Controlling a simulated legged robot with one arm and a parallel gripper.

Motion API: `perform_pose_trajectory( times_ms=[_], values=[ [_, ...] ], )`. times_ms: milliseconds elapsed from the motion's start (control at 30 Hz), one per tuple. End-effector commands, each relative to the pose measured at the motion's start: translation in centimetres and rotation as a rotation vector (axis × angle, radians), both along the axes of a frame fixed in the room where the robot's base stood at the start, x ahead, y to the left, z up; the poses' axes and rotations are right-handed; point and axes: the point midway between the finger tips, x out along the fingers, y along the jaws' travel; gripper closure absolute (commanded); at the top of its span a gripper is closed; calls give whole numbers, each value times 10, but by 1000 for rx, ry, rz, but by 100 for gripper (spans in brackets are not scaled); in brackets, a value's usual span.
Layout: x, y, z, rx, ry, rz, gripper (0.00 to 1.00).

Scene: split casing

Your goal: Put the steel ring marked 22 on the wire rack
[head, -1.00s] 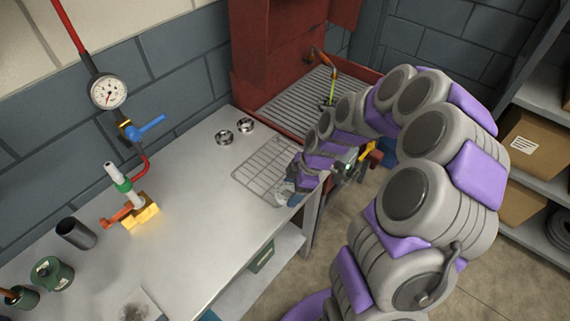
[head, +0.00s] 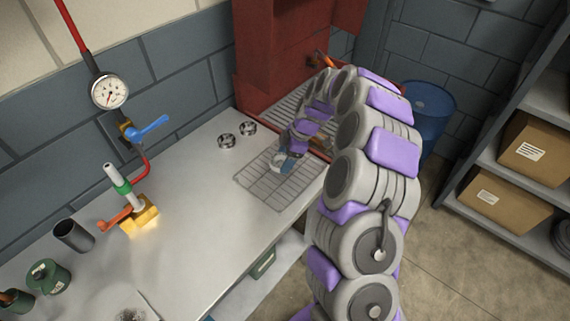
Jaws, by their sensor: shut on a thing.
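The wire rack (head: 262,188) lies flat on the right part of the steel bench. My gripper (head: 284,168) is over the rack's far middle, pointing down, close to the wires. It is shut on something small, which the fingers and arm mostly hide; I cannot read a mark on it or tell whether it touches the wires. Two steel rings stand on the bench just behind and left of the rack: one on the left (head: 226,141) and one on the right (head: 248,129). Their marks are too small to read.
A red cabinet with a grated basin (head: 285,112) stands behind the rack. At left are a lit yellow block (head: 138,216) with a green-collared tube, a dark cup (head: 73,236), green tins (head: 48,278) and a gauge (head: 109,91). The bench's middle is clear.

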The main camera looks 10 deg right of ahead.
Motion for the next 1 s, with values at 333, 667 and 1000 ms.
perform_pose_trajectory(
  times_ms=[333,667,1000],
  values=[
    [4,0,-23,0,-2,0,84],
    [4,0,-34,0,-3,0,84],
    [4,0,-36,0,-2,0,7]
  ],
)
